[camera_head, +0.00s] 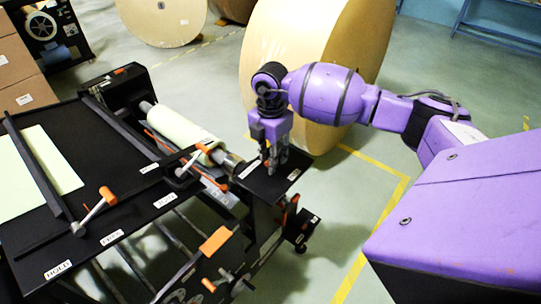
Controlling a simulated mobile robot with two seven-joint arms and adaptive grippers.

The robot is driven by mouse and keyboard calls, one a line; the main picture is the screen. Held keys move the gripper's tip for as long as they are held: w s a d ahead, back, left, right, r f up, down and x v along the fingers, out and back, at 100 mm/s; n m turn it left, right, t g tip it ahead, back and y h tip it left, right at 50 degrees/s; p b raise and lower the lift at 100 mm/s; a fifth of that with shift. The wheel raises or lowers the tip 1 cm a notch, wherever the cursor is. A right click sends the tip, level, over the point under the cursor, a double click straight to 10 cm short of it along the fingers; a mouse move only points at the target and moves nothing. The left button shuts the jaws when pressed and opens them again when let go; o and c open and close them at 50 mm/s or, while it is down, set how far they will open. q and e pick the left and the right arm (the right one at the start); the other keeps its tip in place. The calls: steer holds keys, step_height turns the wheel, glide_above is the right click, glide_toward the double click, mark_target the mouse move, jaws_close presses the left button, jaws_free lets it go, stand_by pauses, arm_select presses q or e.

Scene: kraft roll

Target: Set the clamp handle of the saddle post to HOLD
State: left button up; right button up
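My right gripper (275,164) points down over a small black end plate (268,190) beside the roll's shaft. White labels lie on both sides of the fingers; their words are too small to read. A small orange spot shows at the fingers, but I cannot tell whether it is a handle tip or whether they touch it. The finger gap is unclear. An orange-ended lever (97,208) stands tilted on the front rail, near labels that seem to read FREE (112,238) and HOLD (58,270). Another orange-tipped lever (200,152) is near the shaft. My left gripper is not in view.
A pale paper roll (178,128) lies in the black machine frame (95,150). A large kraft roll (300,45) stands close behind my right arm.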

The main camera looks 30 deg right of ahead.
step_height(320, 180, up, 12)
stand_by(0.6)
